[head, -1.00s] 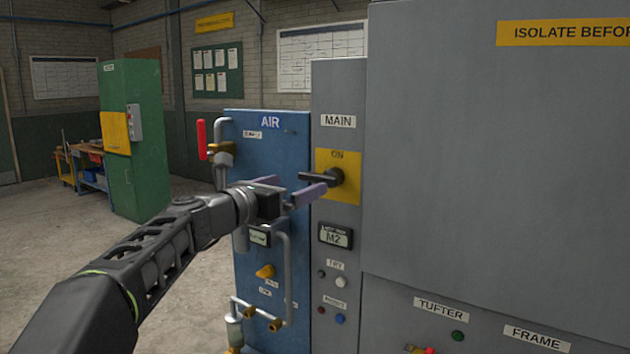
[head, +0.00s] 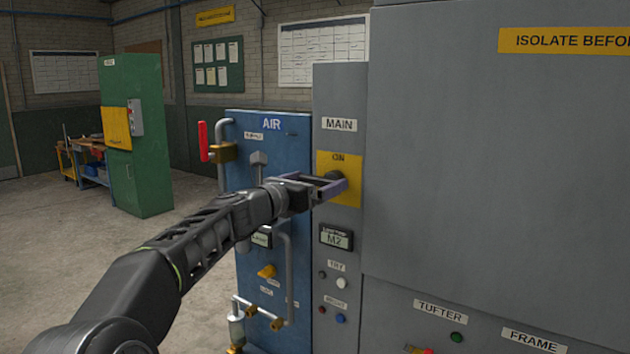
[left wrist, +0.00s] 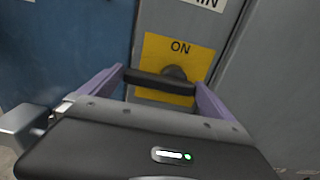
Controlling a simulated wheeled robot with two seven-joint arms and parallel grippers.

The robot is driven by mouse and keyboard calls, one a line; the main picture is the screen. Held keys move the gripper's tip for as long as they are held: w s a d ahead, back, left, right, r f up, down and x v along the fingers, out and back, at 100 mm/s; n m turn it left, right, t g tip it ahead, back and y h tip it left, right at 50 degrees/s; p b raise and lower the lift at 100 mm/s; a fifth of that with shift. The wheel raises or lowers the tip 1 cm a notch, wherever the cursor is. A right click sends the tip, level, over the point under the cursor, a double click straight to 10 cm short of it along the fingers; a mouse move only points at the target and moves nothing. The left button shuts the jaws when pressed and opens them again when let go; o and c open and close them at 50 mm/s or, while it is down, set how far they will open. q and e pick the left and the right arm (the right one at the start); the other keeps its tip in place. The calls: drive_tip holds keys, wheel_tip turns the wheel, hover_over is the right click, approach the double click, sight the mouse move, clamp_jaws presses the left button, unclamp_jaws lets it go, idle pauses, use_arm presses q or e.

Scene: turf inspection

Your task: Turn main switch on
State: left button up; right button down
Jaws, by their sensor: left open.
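The main switch is a black rotary handle (left wrist: 160,83) on a yellow plate (head: 350,190) marked ON, under the MAIN label (head: 339,124) on the grey cabinet. In the left wrist view the handle bar lies roughly crosswise between the purple fingers, its hub at the right part of the plate. My left gripper (head: 318,190) is open, its fingers on either side of the handle; it also shows in the left wrist view (left wrist: 160,95). I cannot tell whether the fingers touch the handle. In the head view the gripper hides most of the handle. My right gripper is not in view.
The blue AIR panel (head: 290,155) with pipes and a red lever (head: 203,141) stands left of the switch. Below the switch are an M2 display (head: 336,237) and several small buttons. A large grey cabinet (head: 480,180) fills the right. Open floor lies to the left.

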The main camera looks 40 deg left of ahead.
sight(332, 173)
use_arm(q)
drive_tip(key=shift+c, duration=0.4)
drive_tip(key=c, duration=1.6)
drive_tip(key=shift+m, duration=0.4)
drive_tip(key=m+b, duration=0.1)
drive_tip(key=m, duration=0.2)
drive_tip(key=m+b, duration=0.1)
drive_tip(key=shift+d+r+b, duration=0.15)
drive_tip(key=shift+r+b, duration=0.15)
drive_tip(key=m, duration=0.1)
drive_tip(key=m+b, duration=0.1)
drive_tip(key=m, duration=0.2)
drive_tip(key=shift+d+r+b, duration=0.25)
drive_tip(key=shift+r+b, duration=0.05)
drive_tip(key=m+b, duration=0.1)
drive_tip(key=m, duration=0.1)
drive_tip(key=d+m+b, duration=0.1)
drive_tip(key=m, duration=0.2)
drive_tip(key=shift+r+b, duration=0.2)
drive_tip(key=shift+b, duration=0.1)
drive_tip(key=shift+d+r+m+b, duration=0.15)
drive_tip(key=shift+m+b, duration=0.3)
drive_tip(key=shift+m, duration=0.65)
drive_tip(key=shift+d+f+m+b, duration=0.15)
drive_tip(key=shift+m+b, duration=0.3)
drive_tip(key=shift+m, duration=0.65)
drive_tip(key=shift+r, duration=0.1)
